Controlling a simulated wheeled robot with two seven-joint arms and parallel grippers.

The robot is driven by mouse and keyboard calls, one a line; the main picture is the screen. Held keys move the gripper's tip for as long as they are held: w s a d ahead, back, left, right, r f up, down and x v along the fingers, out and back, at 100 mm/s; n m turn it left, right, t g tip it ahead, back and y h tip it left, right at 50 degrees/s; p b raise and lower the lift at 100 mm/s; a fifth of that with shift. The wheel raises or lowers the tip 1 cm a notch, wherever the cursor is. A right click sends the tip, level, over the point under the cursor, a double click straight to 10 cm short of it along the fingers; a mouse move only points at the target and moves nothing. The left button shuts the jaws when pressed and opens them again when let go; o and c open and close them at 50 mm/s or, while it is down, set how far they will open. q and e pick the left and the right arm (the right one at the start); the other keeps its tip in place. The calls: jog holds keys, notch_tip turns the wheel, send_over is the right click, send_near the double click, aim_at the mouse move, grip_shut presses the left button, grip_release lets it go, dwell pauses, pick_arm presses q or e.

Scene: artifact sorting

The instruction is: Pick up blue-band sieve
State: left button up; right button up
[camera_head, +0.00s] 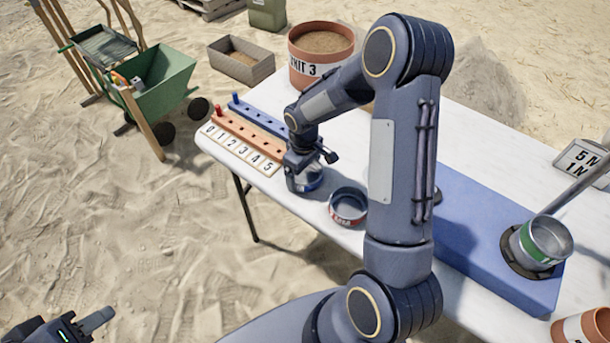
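The blue-band sieve (308,186) stands on the white table (390,247) near its front edge, just right of the numbered strip. My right gripper (308,163) points down at the top of this sieve and covers part of its rim. Whether its fingers are clamped on the rim or apart around it, I cannot tell. A second sieve with a red band (348,207) stands just to the right. A green-band sieve (542,244) sits tilted in a dark ring on the blue block. My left gripper (92,325) is at the bottom left, away from the table, partly cut off.
A numbered peg board (247,135) with red and blue pegs lies on the table's left end. A terracotta pot (321,55) of sand stands behind. The blue block (480,237) fills the right side. A green wheelbarrow (160,80) stands on sand at the left.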

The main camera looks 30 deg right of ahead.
jog(key=c, duration=0.5)
jog(key=shift+o, duration=0.2)
